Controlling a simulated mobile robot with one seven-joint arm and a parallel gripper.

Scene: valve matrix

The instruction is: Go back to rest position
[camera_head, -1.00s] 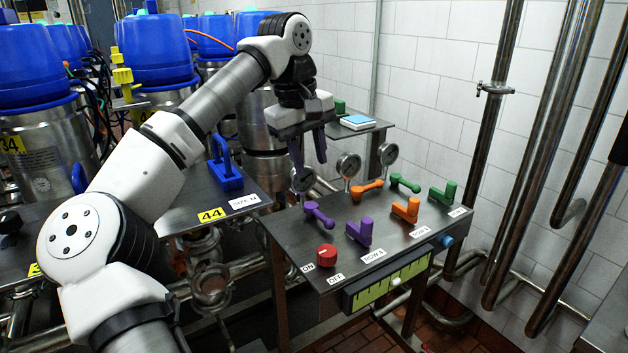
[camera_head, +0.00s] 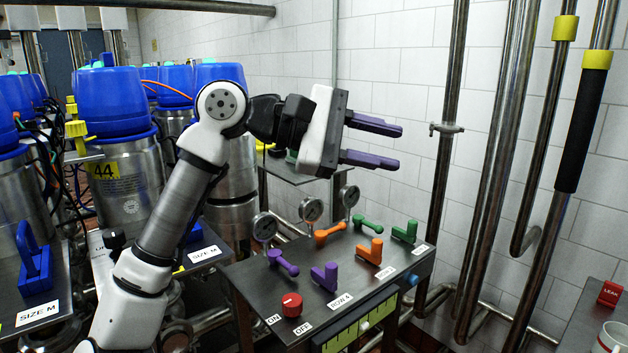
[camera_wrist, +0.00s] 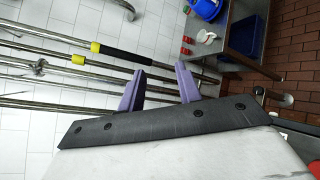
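My gripper (camera_head: 372,143) is raised above the back of the valve table (camera_head: 262,300) and points to the right. Its two purple fingers are apart with nothing between them, and the wrist view also shows the empty fingers (camera_wrist: 160,92). The table carries two purple valve handles (camera_head: 283,262) (camera_head: 325,276), two orange ones (camera_head: 329,233) (camera_head: 370,250), two green ones (camera_head: 368,226) (camera_head: 405,231) and a red knob (camera_head: 292,304). My gripper is clear of all of them.
Blue-topped steel vessels (camera_head: 112,100) stand at the left. Vertical pipes (camera_head: 500,170) run along the white tiled wall at the right. A side table with a mug (camera_head: 612,338) and a red tag (camera_head: 609,293) is at the lower right. Gauges (camera_head: 311,209) stand behind the valve table.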

